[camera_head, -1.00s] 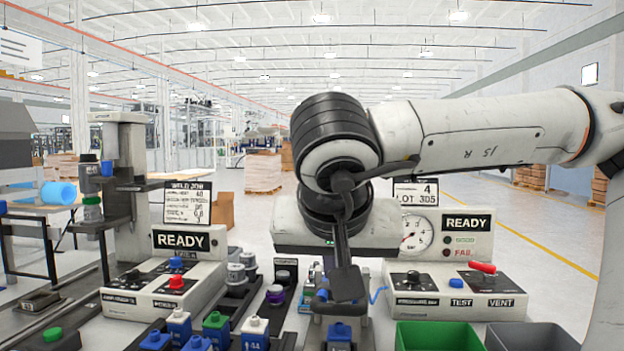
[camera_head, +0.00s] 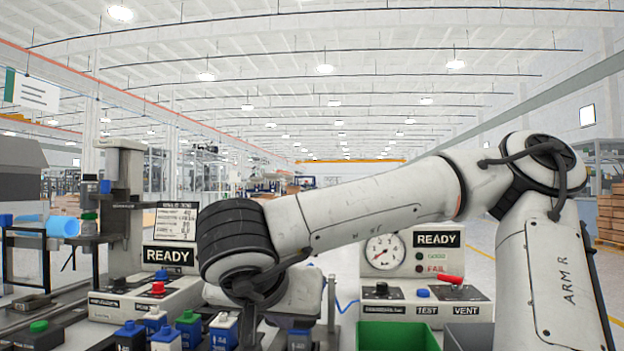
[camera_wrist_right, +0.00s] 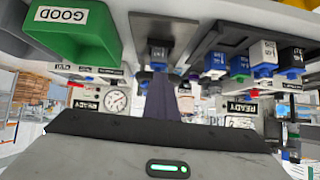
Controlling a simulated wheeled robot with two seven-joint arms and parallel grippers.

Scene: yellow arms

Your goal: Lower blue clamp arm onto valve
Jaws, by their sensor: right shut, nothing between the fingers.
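My right gripper (camera_head: 248,316) hangs from the wrist at lower centre, partly hidden by the wrist; no gap shows between its fingers. In the right wrist view its dark fingers (camera_wrist_right: 163,100) form one narrow bar, with nothing held. A small blue-topped block (camera_head: 300,337) stands at the bottom edge, right of the gripper. In the wrist view, which looks upside down, a blue block (camera_wrist_right: 158,52) lies just beyond the fingertips. I cannot tell which part is the blue clamp arm or where the valve sits; the arm hides much of the fixture. My left gripper is not in view.
A green bin (camera_head: 398,336) and a grey bin (camera_head: 468,337) stand at lower right. A gauge panel (camera_head: 383,251) and a test box with a red lever (camera_head: 450,280) are behind.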

